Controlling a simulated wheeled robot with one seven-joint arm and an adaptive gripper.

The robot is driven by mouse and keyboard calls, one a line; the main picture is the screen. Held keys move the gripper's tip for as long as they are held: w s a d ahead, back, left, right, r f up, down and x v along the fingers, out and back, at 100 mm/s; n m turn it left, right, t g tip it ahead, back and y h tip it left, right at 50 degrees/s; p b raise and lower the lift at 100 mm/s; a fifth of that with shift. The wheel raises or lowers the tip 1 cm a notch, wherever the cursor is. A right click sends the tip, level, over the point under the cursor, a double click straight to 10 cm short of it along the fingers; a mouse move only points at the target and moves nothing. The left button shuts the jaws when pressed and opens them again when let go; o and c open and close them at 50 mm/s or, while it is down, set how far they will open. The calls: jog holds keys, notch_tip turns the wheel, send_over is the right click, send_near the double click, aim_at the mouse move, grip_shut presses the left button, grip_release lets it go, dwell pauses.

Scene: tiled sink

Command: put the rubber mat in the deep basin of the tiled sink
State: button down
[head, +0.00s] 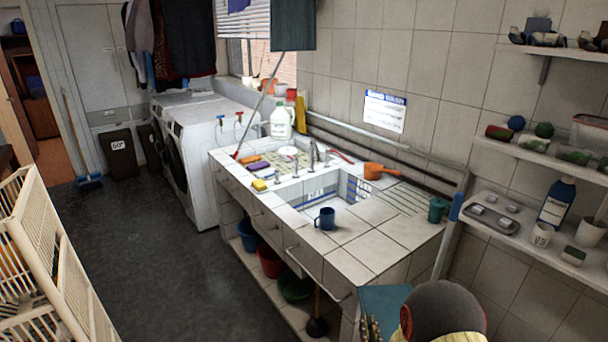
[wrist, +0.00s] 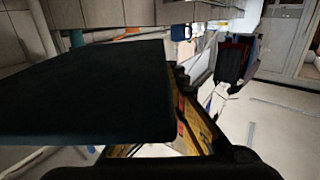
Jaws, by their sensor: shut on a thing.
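The rubber mat (wrist: 90,95) is a dark teal flat slab that fills the left half of the wrist view. In the head view a teal piece of it (head: 385,303) shows at the bottom edge, in front of the counter's right end. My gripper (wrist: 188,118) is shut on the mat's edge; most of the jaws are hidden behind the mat. The tiled sink (head: 375,238) has a deep basin (head: 322,190), a rectangular opening with pale tiled walls and blue markings. The mat is apart from the basin, nearer to me.
Wall shelves (head: 510,225) stand at right. The front right counter is clear.

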jog(key=s+f, duration=0.4)
jog(key=f, duration=0.1)
jog(key=shift+s, duration=0.15)
jog(key=shift+f, duration=0.15)
